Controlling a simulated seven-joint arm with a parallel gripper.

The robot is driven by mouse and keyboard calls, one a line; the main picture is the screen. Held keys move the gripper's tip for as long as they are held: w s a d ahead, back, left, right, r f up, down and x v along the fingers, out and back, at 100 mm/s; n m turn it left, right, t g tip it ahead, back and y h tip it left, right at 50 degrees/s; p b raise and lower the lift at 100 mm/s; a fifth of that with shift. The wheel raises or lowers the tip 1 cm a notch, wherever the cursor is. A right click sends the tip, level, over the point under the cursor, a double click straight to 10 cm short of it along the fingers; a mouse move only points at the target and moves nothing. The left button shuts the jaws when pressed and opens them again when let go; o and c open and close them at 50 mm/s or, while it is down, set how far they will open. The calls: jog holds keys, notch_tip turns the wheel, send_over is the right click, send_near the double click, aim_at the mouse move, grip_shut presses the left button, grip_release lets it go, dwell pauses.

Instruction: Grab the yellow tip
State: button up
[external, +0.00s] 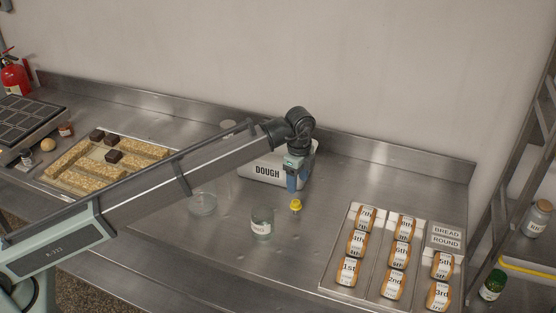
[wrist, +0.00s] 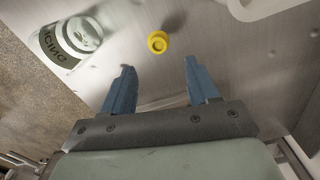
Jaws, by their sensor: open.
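The yellow tip (external: 296,205) is a small round yellow piece standing on the steel counter in front of the dough box. It also shows in the wrist view (wrist: 158,42), ahead of my fingertips and between their lines. My gripper (external: 293,183) hangs pointing down above and just behind the tip, close to it but apart. In the wrist view my gripper (wrist: 158,72) has two blue fingers spread wide with nothing between them.
A labelled glass jar (external: 262,224) stands left of the tip, and it shows in the wrist view (wrist: 75,38). A glass dish (external: 202,203) is farther left. The white DOUGH box (external: 267,172) is behind. Bare counter lies between tip and tray.

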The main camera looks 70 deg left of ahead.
aim_at(296, 202)
notch_tip(296, 202, down, 5)
jog(key=shift+r, duration=0.15)
jog(key=shift+s+f, duration=0.2)
jog(key=shift+f, duration=2.45)
jog(key=shift+c, duration=0.3)
jog(key=c, duration=0.9)
jog(key=shift+r, duration=0.1)
